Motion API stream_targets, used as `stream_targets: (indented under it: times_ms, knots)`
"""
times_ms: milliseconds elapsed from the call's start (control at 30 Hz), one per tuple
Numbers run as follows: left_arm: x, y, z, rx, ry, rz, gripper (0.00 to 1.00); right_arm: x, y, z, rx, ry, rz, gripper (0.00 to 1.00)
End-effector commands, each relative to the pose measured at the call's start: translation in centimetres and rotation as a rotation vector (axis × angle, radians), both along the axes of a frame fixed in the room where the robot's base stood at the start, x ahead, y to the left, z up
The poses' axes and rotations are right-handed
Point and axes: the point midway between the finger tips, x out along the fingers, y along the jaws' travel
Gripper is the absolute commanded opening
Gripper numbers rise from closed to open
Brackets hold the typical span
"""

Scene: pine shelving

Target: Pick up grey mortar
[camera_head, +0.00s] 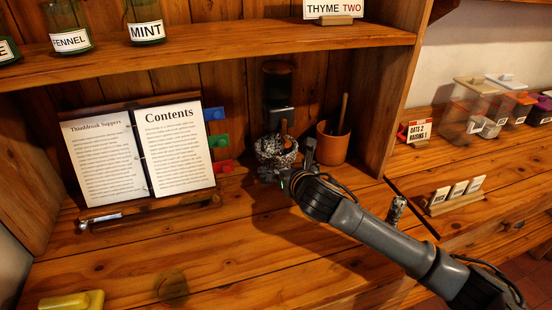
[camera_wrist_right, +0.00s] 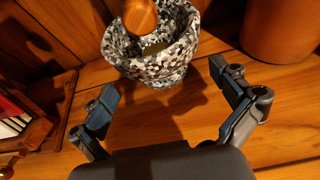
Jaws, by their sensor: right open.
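The grey mortar (camera_head: 276,152) is a speckled grey, black and white bowl standing on the lower shelf against the back. A brown wooden pestle (camera_head: 284,128) stands up out of it. My right gripper (camera_head: 289,170) is close in front of the mortar in the head view and partly overlaps it. In the right wrist view the mortar (camera_wrist_right: 158,62) is just beyond the fingertips, with the pestle (camera_wrist_right: 140,16) leaning over its rim. The right gripper (camera_wrist_right: 165,88) is open, with nothing between its fingers. My left gripper does not show.
A terracotta pot (camera_head: 332,142) with a wooden handle stands right of the mortar. A dark grinder-like object (camera_head: 278,90) stands behind it. An open book (camera_head: 140,152) on a stand is to the left. The upper shelf (camera_head: 210,48) hangs above. The shelf front is mostly clear.

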Motion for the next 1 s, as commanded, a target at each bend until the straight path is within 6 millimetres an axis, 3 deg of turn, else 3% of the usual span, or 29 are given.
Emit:
stream_targets:
  times_ms: [300, 600, 900, 933, 1000]
  knots:
    - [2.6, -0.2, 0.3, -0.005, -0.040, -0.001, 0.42, 1.8, 0.7, -1.0, 0.001, 0.002, -0.001, 1.00]
    - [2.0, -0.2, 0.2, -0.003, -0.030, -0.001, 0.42, 4.7, 1.7, -2.4, 0.001, 0.001, 0.001, 1.00]
    - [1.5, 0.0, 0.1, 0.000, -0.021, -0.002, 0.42, 5.0, 1.7, -2.5, 0.000, 0.000, 0.001, 1.00]
    - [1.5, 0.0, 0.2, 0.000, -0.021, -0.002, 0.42, 5.0, 1.7, -2.5, 0.000, 0.000, 0.001, 0.98]
    - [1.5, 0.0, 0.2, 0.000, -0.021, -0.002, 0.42, 5.0, 1.7, -2.5, 0.000, 0.000, 0.001, 0.84]
